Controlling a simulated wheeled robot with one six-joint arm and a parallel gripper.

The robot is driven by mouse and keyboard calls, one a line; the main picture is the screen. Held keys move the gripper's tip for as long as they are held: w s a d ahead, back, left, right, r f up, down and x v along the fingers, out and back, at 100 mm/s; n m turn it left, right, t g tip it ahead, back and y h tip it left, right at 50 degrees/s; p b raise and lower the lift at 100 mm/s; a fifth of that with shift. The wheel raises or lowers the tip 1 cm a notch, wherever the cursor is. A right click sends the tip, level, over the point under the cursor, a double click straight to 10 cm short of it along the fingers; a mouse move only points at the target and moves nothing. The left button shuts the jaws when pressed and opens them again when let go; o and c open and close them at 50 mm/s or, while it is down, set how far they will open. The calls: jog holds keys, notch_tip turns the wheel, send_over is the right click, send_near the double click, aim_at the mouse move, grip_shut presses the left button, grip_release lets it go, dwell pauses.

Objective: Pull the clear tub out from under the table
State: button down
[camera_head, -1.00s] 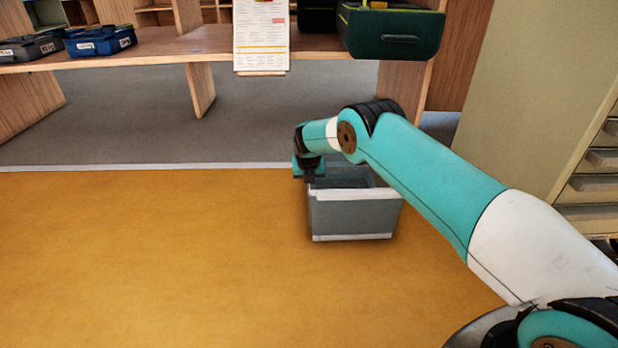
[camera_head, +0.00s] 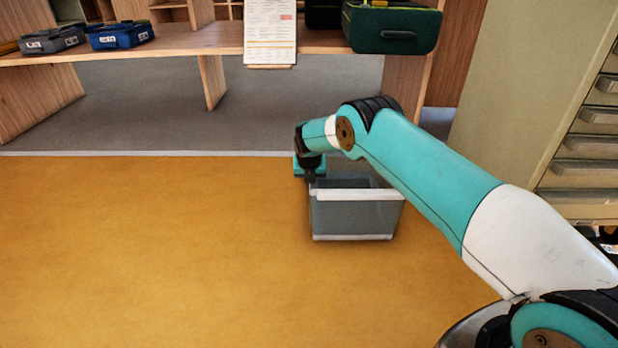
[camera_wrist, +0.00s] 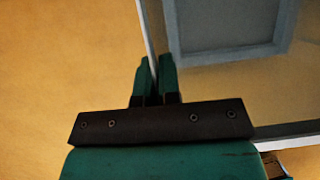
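The clear tub (camera_head: 354,218), a greyish see-through box with a white rim and base edge, stands on the orange floor, out in front of the table (camera_head: 165,47). My gripper (camera_head: 311,179) points down at the tub's far left rim. In the wrist view, the two green fingers of my gripper (camera_wrist: 157,65) are close together with the tub's pale rim (camera_wrist: 149,30) between them. They are shut on that rim. My arm hides part of the tub's right side and far rim.
A dark green case (camera_head: 391,29), a clipboard (camera_head: 270,32), a blue box (camera_head: 120,35) and a grey box (camera_head: 52,41) are on the table. A drawer cabinet (camera_head: 535,90) stands at the right. The orange floor at the left and front is clear.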

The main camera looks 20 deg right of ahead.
jog(key=shift+s+d, duration=0.1)
jog(key=c, duration=1.2)
grip_release()
jog(key=shift+d, duration=0.1)
jog(key=shift+c, duration=0.2)
jog(key=p+v, duration=0.9)
jog(key=v, duration=0.8)
jog(key=shift+r+p, duration=0.2)
jog(key=shift+p, duration=0.2)
jog(key=shift+r, duration=0.1)
